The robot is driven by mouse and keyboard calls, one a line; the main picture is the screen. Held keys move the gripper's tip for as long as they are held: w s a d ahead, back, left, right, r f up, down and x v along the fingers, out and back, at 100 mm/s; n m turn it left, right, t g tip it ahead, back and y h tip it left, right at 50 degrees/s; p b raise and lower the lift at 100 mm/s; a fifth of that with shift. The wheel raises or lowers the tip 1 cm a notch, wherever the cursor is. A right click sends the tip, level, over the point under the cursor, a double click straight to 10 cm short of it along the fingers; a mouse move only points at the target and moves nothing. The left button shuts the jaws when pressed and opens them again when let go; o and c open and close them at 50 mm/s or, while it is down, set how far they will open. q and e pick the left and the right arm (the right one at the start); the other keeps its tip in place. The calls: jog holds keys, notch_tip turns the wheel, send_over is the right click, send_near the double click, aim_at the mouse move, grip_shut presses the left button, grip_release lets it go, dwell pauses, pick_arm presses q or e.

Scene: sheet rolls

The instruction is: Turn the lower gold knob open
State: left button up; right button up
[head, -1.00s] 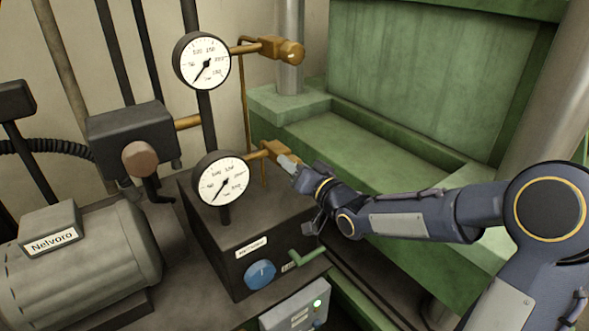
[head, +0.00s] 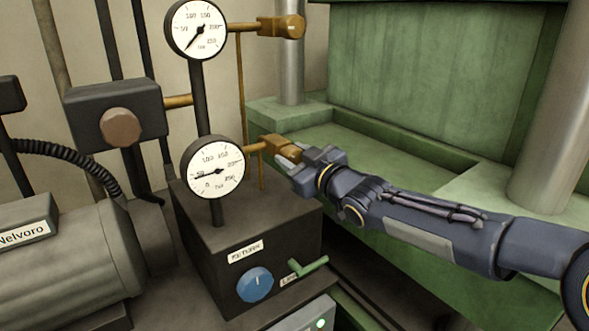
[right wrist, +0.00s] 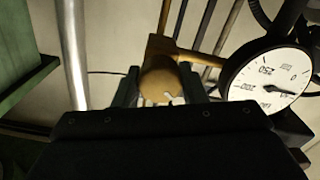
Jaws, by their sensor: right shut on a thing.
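The lower gold knob (head: 282,146) sits at the end of a short brass pipe, to the right of the lower gauge (head: 213,167). My right gripper (head: 291,158) reaches it from the right and is shut on it. In the right wrist view the round face of the knob (right wrist: 161,82) lies between the two dark fingers of the gripper (right wrist: 160,88). The lower gauge needle points left, close to the 50 mark. In the right wrist view this gauge (right wrist: 268,82) appears tilted. My left gripper is not in view.
The upper gold knob (head: 290,27) and upper gauge (head: 197,29) are above. A dark box (head: 208,258) with a blue dial (head: 255,284) and a green lever (head: 310,268) stands below. A green press frame (head: 420,80) is behind, with a steel column (head: 291,60) near the knob.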

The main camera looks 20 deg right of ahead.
jog(key=n+b, duration=0.2)
jog(key=n, duration=0.1)
jog(key=shift+f+n, duration=0.1)
jog(key=shift+n, duration=0.3)
jog(key=shift+n+b, duration=0.55)
jog(key=shift+n, duration=1.05)
jog(key=o, duration=1)
jog(key=shift+s, duration=0.1)
jog(key=p+v, duration=0.2)
jog(key=v, duration=0.5)
jog(key=shift+s, duration=0.3)
